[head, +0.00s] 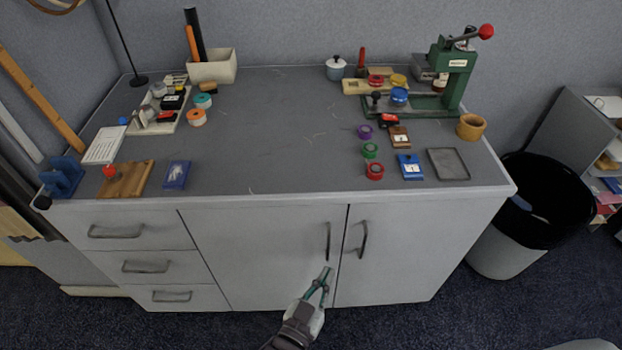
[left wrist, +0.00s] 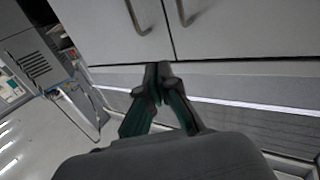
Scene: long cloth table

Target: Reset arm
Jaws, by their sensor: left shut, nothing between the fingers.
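My left gripper (head: 326,272) is low in front of the cabinet doors in the head view, just below the two vertical door handles. Its fingertips are together and hold nothing. In the left wrist view the gripper (left wrist: 158,70) points at the lower part of the cabinet front (left wrist: 100,35), with its green-edged fingers meeting at the tips. I cannot tell whether the tips touch the door. My right gripper is not in either view.
The grey-topped cabinet (head: 270,140) carries small tools, tape rolls and a green press (head: 455,75). Its door handles (head: 328,242) stick out near my left gripper. A black-lined bin (head: 545,200) stands at the right. Dark carpet (head: 440,325) in front is open.

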